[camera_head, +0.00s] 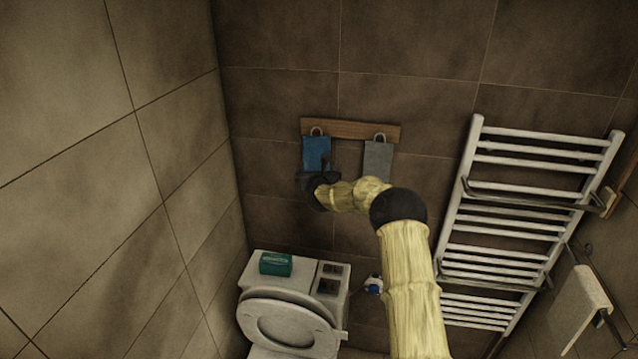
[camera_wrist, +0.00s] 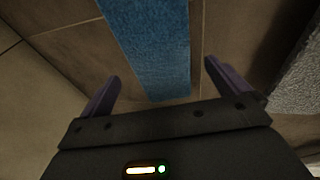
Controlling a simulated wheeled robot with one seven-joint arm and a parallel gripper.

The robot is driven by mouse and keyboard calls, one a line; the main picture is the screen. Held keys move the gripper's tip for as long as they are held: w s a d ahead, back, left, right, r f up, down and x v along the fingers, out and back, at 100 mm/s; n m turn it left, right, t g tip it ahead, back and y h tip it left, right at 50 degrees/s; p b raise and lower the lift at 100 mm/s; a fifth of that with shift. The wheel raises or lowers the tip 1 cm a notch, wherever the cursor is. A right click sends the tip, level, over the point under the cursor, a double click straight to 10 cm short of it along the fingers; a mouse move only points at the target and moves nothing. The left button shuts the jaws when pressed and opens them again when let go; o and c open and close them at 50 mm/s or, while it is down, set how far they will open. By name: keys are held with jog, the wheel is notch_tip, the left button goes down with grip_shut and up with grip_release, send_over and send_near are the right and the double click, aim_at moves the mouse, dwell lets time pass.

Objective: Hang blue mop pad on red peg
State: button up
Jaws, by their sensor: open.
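The blue mop pad (camera_head: 316,151) hangs from a light-coloured loop at the left end of a wooden rail on the back wall. It also shows in the wrist view as a blue strip (camera_wrist: 150,50) running down between the two fingers. My gripper (camera_head: 318,177) is at the pad's lower part in the head view. In the wrist view my gripper (camera_wrist: 160,85) is open, with one finger on each side of the pad and gaps between. I cannot make out a red peg; the pad and loop may cover the peg's colour.
A grey pad (camera_head: 377,160) hangs at right on the wooden rail (camera_head: 350,129), close to my arm. A toilet (camera_head: 290,318) with a green box (camera_head: 276,263) on it stands below. A white towel rack (camera_head: 525,210) is at right. The left wall (camera_head: 110,180) is bare.

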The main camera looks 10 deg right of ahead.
jog(key=b+v, duration=0.7)
jog(key=v, duration=1)
jog(key=shift+f, duration=0.1)
jog(key=s+a+f+n+g+y, duration=0.2)
jog(key=s+a+f+n+g, duration=0.15)
jog(key=s+n, duration=0.45)
jog(key=s+a+f+n+g+y, duration=0.15)
jog(key=s+f+n, duration=0.25)
jog(key=n, duration=0.7)
jog(key=s+d+f+n+g, duration=0.1)
jog(key=s+d+n+g, duration=0.1)
jog(key=s+n, duration=0.4)
jog(key=s+d+f+n+g+h, duration=0.1)
jog(key=s+f+n+g, duration=0.1)
jog(key=s+n, duration=0.4)
jog(key=s+d+f+n+g, duration=0.1)
jog(key=s+n, duration=0.5)
jog(key=s, duration=0.6)
jog(key=d+g, duration=0.1)
jog(key=g, duration=0.1)
jog(key=shift+s+d+f+n+g, duration=0.25)
jog(key=shift+s+d+n+g, duration=0.05)
jog(key=shift+s+g, duration=0.1)
